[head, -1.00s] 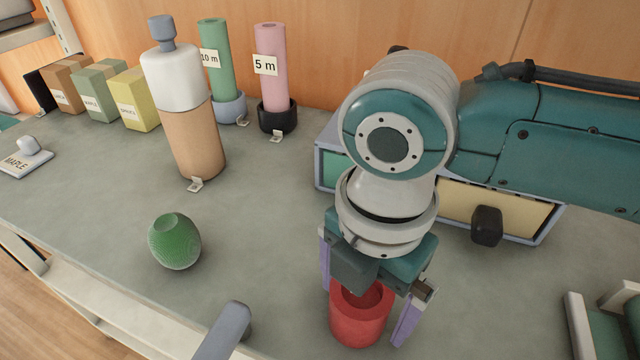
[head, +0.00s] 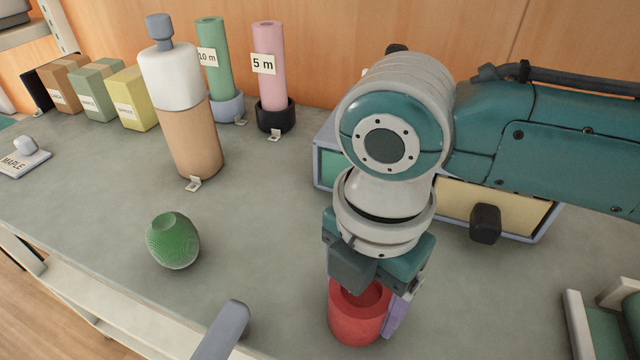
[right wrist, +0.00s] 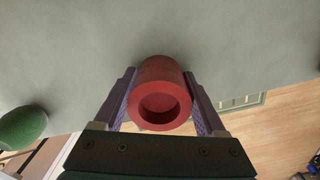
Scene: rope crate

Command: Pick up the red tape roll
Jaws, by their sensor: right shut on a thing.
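The red tape roll (head: 355,320) is a short, thick red cylinder with a hole in its top. It is near the front of the grey bench. My right gripper (head: 366,322) comes down over it from above. In the right wrist view, the roll (right wrist: 161,92) lies between the two purple fingers, which press on its sides. Whether the roll's bottom touches the bench is hard to tell. My left gripper is not in view.
A green ribbed ball-like object (head: 173,241) stands on the bench left of the roll. A tan and white bottle (head: 190,130) stands behind it. A drawer unit (head: 455,205) is behind my right arm. A grey bar (head: 222,332) juts up at the front edge.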

